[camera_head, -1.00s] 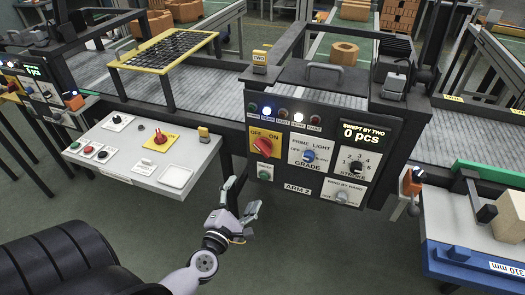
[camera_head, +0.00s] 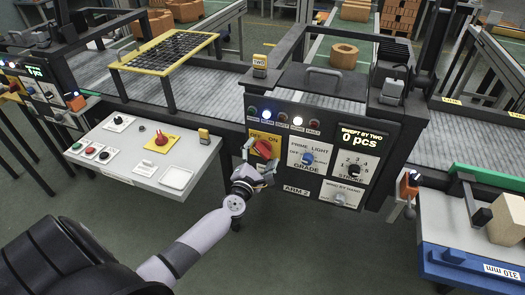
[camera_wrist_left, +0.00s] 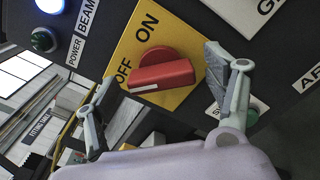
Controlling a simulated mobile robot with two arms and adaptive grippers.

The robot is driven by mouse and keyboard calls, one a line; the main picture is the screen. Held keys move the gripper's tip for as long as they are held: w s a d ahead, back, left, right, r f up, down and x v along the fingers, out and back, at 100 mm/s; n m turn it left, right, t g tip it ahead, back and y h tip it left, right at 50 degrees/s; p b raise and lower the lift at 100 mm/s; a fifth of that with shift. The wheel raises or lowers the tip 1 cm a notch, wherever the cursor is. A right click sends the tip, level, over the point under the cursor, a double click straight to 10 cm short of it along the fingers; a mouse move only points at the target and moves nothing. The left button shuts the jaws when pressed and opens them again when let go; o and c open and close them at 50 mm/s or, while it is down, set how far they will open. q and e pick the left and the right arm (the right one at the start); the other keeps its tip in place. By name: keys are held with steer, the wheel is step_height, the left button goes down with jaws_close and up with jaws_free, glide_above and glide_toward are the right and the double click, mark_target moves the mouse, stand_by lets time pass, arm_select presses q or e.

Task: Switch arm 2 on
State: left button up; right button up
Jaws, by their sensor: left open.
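The arm 2 panel (camera_head: 318,188) carries a red rotary switch (camera_head: 264,148) on a yellow plate marked OFF and ON. In the left wrist view the red switch (camera_wrist_left: 160,72) has a white mark at its left end, on the OFF side. My left gripper (camera_head: 258,160) is at the switch, partly covering it and its plate in the head view. In the left wrist view its two fingers stand apart, one on each side of the red handle; I cannot tell whether they touch it. My right gripper is not in view.
Right of the switch are the grade knob (camera_head: 308,158), the stroke knob (camera_head: 355,170) and a counter display (camera_head: 361,138). Above are indicator lamps, one lit blue (camera_head: 267,114). A grey control desk (camera_head: 130,160) with another red switch (camera_head: 161,138) stands to the left.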

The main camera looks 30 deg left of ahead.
arm_select(q)
steer(key=shift+x, duration=0.75)
steer(key=shift+c, duration=0.3)
steer(key=c, duration=1.1)
